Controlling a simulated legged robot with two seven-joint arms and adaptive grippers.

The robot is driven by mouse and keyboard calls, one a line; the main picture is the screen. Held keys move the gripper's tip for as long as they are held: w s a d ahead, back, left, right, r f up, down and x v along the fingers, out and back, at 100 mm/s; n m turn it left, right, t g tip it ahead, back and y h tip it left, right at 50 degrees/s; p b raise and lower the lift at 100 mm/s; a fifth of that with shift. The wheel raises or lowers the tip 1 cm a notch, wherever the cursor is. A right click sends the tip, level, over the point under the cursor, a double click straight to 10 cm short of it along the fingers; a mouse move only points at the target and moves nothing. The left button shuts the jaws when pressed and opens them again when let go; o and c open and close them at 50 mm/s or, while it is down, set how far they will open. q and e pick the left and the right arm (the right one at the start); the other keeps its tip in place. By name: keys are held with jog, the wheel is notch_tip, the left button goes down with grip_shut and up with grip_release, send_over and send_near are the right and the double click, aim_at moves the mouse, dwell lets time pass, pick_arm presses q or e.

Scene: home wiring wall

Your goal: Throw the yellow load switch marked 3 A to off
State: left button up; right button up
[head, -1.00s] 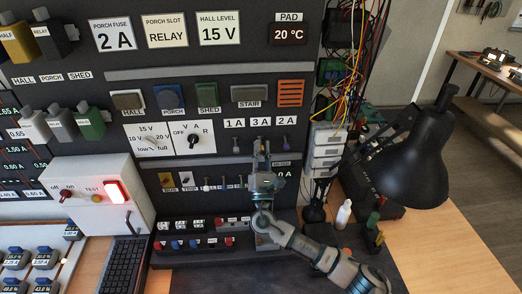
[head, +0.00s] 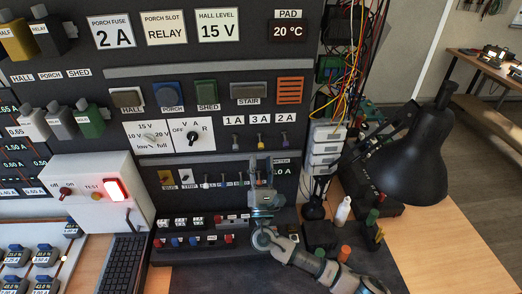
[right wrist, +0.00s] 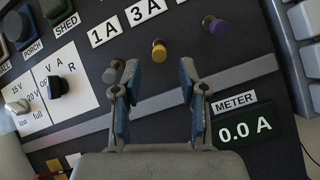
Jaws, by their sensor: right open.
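The yellow load switch (right wrist: 159,50) sits under the 3 A label (right wrist: 144,10) on the dark panel. Its knob hangs away from the label, pointing down, like its neighbours'. In the head view the yellow switch (head: 260,144) is small, above my right gripper (head: 261,164). In the right wrist view my right gripper (right wrist: 160,65) is open and empty, its two fingers spread to the left and right just below the yellow knob. I see no contact. My left gripper is not in view.
A grey-knobbed switch (right wrist: 110,72) under 1 A and a purple one (right wrist: 216,26) under 2 A flank the yellow switch. A grey rail (right wrist: 240,74) and the meter display (right wrist: 240,128) lie below. Wires (head: 350,70) and a black lamp (head: 410,165) stand to the right.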

jog(key=v, duration=0.7)
jog(key=shift+w, duration=0.1)
dwell(0.5)
